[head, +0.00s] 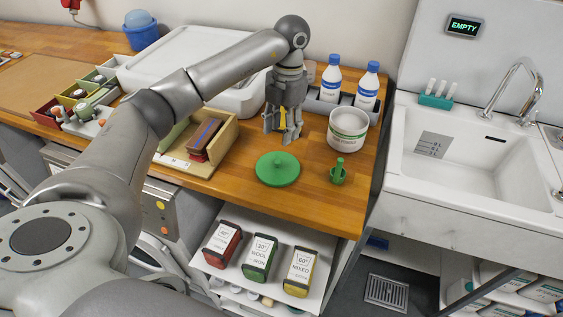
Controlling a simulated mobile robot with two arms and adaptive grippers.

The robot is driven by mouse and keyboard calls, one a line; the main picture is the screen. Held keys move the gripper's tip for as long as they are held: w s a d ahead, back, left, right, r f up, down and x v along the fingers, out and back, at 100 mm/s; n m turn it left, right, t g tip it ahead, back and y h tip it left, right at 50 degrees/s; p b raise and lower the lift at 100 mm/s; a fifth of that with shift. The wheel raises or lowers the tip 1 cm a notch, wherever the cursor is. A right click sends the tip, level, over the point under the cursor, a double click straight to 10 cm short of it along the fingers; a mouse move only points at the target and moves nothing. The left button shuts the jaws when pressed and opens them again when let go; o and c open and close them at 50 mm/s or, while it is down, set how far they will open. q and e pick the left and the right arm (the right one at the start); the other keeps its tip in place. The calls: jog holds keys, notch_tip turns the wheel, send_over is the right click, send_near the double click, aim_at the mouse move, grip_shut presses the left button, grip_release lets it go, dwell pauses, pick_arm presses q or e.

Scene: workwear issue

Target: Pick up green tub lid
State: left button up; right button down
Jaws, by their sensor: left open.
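The green tub lid (277,169) is a round disc with a small knob in its middle. It lies flat on the wooden counter, in front of the white tub (347,129). The tub has a green-lettered label and stands upright without a lid on it. My left gripper (282,137) points down just behind the lid, its fingers open and apart from the lid, with nothing seen between them. Its fingertips are close to the counter. My right gripper is not in view.
A small green scoop or cup (338,173) stands right of the lid. Two blue-capped bottles (368,88) stand in a grey tray behind the tub. A wooden box (212,140) with a brush is left of my gripper. A sink (470,155) is at right.

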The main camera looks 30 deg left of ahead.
aim_at(278, 160)
pick_arm(q)
jog(key=f, duration=0.1)
jog(key=s+f, duration=0.1)
jog(key=f, duration=0.1)
jog(key=shift+s+f+p, duration=0.1)
jog(key=shift+f+p, duration=0.1)
jog(key=shift+p, duration=0.15)
jog(key=shift+f, duration=0.25)
jog(key=f+p, duration=0.1)
jog(key=f, duration=0.1)
jog(key=s+f+p, duration=0.1)
jog(key=f, duration=0.1)
jog(key=shift+d+f, duration=0.1)
jog(key=shift+f, duration=0.5)
grip_shut()
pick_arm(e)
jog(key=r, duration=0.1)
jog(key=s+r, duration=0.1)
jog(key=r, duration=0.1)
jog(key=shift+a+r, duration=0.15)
